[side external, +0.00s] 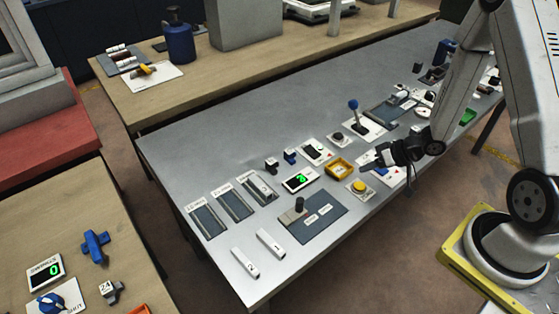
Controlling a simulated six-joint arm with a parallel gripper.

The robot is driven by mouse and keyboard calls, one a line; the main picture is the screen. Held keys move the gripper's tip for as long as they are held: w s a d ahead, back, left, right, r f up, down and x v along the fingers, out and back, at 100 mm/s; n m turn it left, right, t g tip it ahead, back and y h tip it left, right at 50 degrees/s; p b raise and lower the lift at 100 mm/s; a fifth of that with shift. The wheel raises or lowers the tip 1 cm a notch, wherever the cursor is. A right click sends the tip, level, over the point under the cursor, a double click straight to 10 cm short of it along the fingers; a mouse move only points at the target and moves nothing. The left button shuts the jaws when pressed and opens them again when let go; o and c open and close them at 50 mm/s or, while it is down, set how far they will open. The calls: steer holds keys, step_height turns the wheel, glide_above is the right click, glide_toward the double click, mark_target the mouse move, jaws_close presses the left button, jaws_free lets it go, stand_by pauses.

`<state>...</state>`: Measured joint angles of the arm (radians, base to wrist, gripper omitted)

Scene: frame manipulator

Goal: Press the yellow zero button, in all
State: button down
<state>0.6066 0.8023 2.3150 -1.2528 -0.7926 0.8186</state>
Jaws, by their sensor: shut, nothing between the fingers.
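A round yellow button (359,186) sits on a small white plate on the grey metal table, near its front edge. My gripper (368,166) is shut and empty. In the picture it lies just above and to the right of the yellow button, apart from it. Its dark fingers point left. The height of the fingers over the table is hard to tell from this view. A small display (300,181) with green digits lies to the left of the button; the digits are too small to read.
A yellow square tray (340,168) lies just behind the button. A blue-topped lever (354,110) stands farther back. A dark panel with a black knob (299,204) and two white blocks (270,243) lie at left front. The table's back left is clear.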

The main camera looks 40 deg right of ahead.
mark_target(355, 185)
steer(key=shift+f, duration=2.05)
steer(key=shift+f, duration=0.85)
stand_by(1.8)
steer(key=shift+r, duration=0.85)
steer(key=shift+r, duration=0.1)
steer(key=shift+r, duration=2.45)
steer(key=shift+w, duration=0.1)
